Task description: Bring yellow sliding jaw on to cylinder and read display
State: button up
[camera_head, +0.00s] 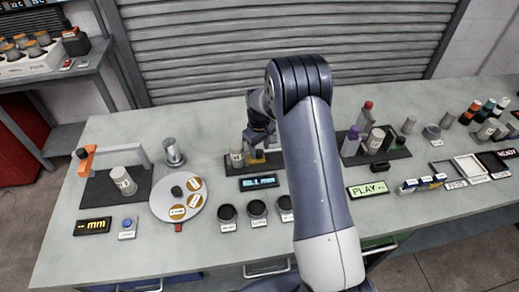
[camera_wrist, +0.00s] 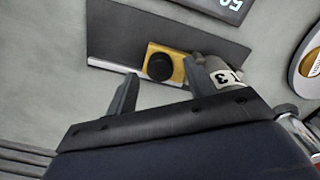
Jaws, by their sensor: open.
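The yellow sliding jaw (camera_wrist: 174,70), with a round black knob (camera_wrist: 160,66) on top, sits on a dark base plate (camera_wrist: 205,36) along a pale rail. My gripper (camera_wrist: 160,70) is open, its two fingers on either side of the jaw and knob. The grey cylinder (camera_wrist: 222,77) with a white number label stands just beyond the right finger. In the head view the cylinder (camera_head: 237,157) is left of the yellow jaw (camera_head: 257,156), partly behind my gripper (camera_head: 260,140). The display (camera_head: 259,182) shows blue digits, too small to read surely.
A measuring stand with an orange handle (camera_head: 86,157) and a round turntable (camera_head: 178,214) are to the left. Several black round pots (camera_head: 257,208) stand in front.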

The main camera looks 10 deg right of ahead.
aim_at(259, 152)
notch_tip(259, 152, up, 10)
jog(key=b, duration=0.1)
jog(key=shift+b, duration=0.3)
jog(key=shift+f, duration=0.15)
dwell(0.5)
jog(key=f, duration=0.3)
jog(key=f+p, duration=0.1)
jog(key=f, duration=0.3)
jog(key=d+f+p, duration=0.1)
jog(key=f, duration=0.2)
jog(key=shift+f, duration=0.3)
jog(key=shift+d, duration=0.15)
